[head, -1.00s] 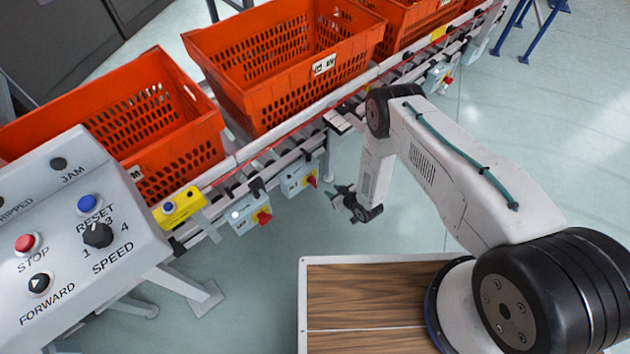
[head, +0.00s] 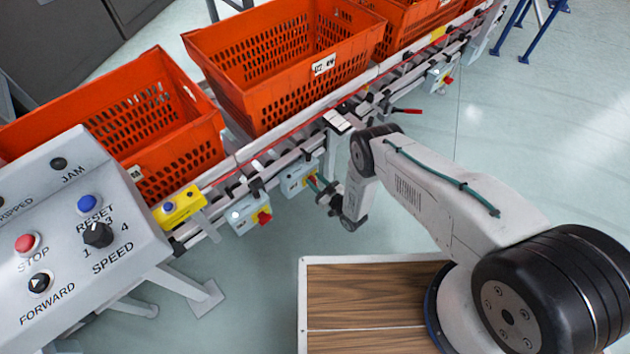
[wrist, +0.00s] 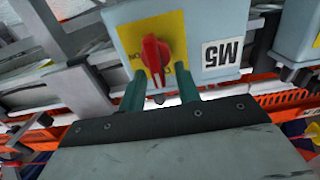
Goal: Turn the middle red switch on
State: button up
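The middle red switch (wrist: 154,54) sits on a yellow plate on a grey box labelled M5 in the wrist view. Its knob lies lengthwise, roughly up and down in that picture. In the head view the box (head: 293,181) hangs under the conveyor rail, and the knob is partly covered by my gripper (head: 317,185). My gripper (wrist: 160,82) is open, with a teal finger on each side of the knob's lower end. I cannot tell whether either finger touches it.
Another grey box (head: 244,216) with a red switch (head: 264,217) hangs to the left, and a third (head: 435,77) farther right. Orange totes (head: 250,110) stand on the conveyor above. A control panel (head: 75,220) is at the left. Floor in front is clear.

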jog(key=shift+w+a, duration=0.15)
jog(key=shift+w, duration=0.05)
grip_shut()
jog(key=shift+s, duration=0.1)
